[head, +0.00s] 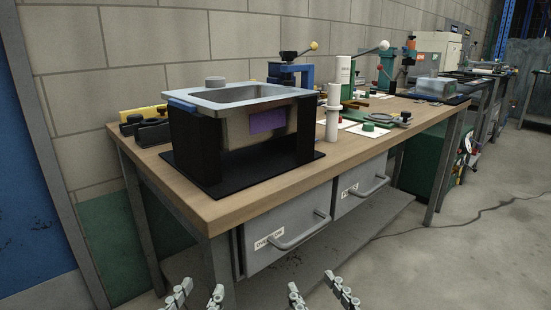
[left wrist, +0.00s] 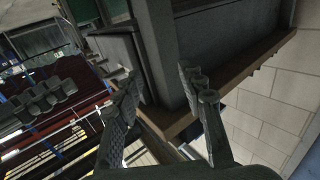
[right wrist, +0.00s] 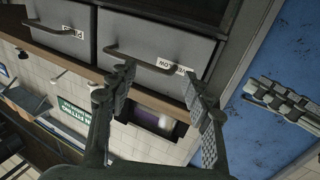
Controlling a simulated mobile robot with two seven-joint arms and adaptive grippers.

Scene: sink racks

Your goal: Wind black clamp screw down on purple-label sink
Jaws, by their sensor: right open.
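The grey sink (head: 235,95) with a purple label (head: 268,121) on its front sits in a black stand on the bench. A blue clamp (head: 303,72) stands at its back right rim. A black screw head (head: 288,56) is on top, with a lever ending in a yellow ball (head: 314,46). The screw's lower end is too small to make out. The purple label also shows in the right wrist view (right wrist: 158,122). My left gripper (head: 198,294) and right gripper (head: 318,291) are open and empty, low in front of the bench, well away from the clamp.
Grey drawers with handles (head: 300,235) hang under the wooden bench top (head: 240,205). A white cylinder (head: 333,112), a green fixture with a white-ball lever (head: 384,46) and loose parts stand right of the sink. Black and yellow items (head: 150,130) lie left. Open floor lies to the right.

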